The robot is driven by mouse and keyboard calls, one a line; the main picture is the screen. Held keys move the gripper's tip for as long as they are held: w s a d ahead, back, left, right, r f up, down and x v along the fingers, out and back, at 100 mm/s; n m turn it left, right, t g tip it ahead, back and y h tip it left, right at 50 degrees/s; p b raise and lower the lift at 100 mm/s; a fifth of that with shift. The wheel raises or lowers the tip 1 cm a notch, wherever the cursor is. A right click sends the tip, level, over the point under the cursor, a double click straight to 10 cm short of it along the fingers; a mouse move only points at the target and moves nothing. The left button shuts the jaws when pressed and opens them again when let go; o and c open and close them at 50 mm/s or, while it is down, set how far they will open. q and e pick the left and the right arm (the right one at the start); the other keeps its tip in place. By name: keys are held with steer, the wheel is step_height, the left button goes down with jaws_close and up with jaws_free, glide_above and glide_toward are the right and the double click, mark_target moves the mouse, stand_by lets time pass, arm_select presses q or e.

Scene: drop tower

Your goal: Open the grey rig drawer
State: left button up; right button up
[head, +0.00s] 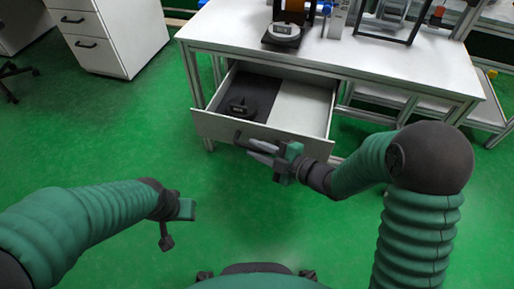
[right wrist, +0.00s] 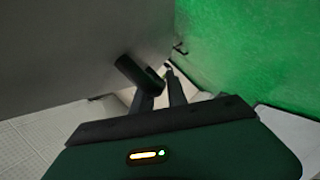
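The grey rig drawer (head: 262,139) under the white-topped bench is pulled out, and its inside shows in the head view. Its dark bar handle (head: 241,139) sits on the front panel; it also shows in the right wrist view (right wrist: 138,74). My right gripper (head: 254,151) is at the drawer front, its two fingers apart, with the tips close by the handle. I cannot tell whether a finger touches the handle. My left gripper (head: 178,220) hangs over the green floor, away from the drawer; its fingers are not clear.
A dark device (head: 240,107) lies on a dark mat in the drawer's left half; the right half is bare. The bench top (head: 340,58) carries a round gauge (head: 284,32) and rig parts. A white cabinet (head: 112,35) stands at back left. The floor in front is clear.

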steer(key=o, duration=0.3)
steer(key=shift+o, duration=0.2)
steer(key=shift+d+r, duration=0.1)
steer(key=p+v, duration=0.6)
steer(key=v, duration=1)
steer(key=shift+s+d+f, duration=0.25)
steer(key=shift+d, duration=0.05)
